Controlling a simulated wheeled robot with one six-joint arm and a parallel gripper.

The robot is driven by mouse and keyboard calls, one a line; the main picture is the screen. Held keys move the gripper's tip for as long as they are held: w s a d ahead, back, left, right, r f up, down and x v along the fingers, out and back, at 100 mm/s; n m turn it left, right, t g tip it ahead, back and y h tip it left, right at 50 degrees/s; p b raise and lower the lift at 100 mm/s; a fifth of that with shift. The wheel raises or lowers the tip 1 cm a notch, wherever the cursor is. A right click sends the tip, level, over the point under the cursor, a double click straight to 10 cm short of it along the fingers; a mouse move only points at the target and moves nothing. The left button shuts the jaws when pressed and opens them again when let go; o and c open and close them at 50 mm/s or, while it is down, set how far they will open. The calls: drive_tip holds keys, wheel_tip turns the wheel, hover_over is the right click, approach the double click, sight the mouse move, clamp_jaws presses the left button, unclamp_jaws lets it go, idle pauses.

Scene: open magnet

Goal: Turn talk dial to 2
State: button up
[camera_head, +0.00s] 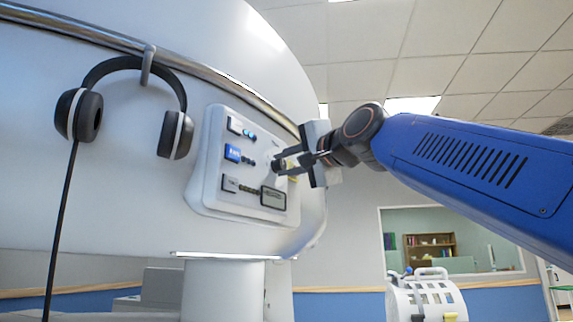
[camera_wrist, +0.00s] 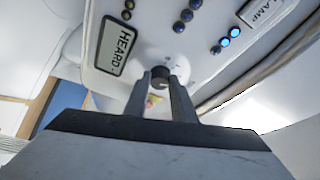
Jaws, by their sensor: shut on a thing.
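The talk dial (camera_wrist: 160,78) is a small dark round knob on the white control panel (camera_head: 212,190), near its right side in the head view. My gripper (camera_head: 280,168) reaches the panel from the right. In the wrist view the two fingers (camera_wrist: 161,88) stand on either side of the dial, shut on it. The dial's number marks are too small and too covered to read, so its setting cannot be told.
The panel also carries blue and dark buttons, two lit blue lamps (camera_wrist: 229,37) and a framed plate reading HEARD (camera_wrist: 117,47). Black headphones (camera_head: 128,100) hang on a hook at the left, their cord running down. A metal rail (camera_head: 200,76) crosses above the panel.

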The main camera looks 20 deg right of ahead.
idle(0.5)
drive_tip(key=o, duration=1.1)
drive_tip(key=shift+c, duration=0.2)
drive_tip(key=v, duration=1.2)
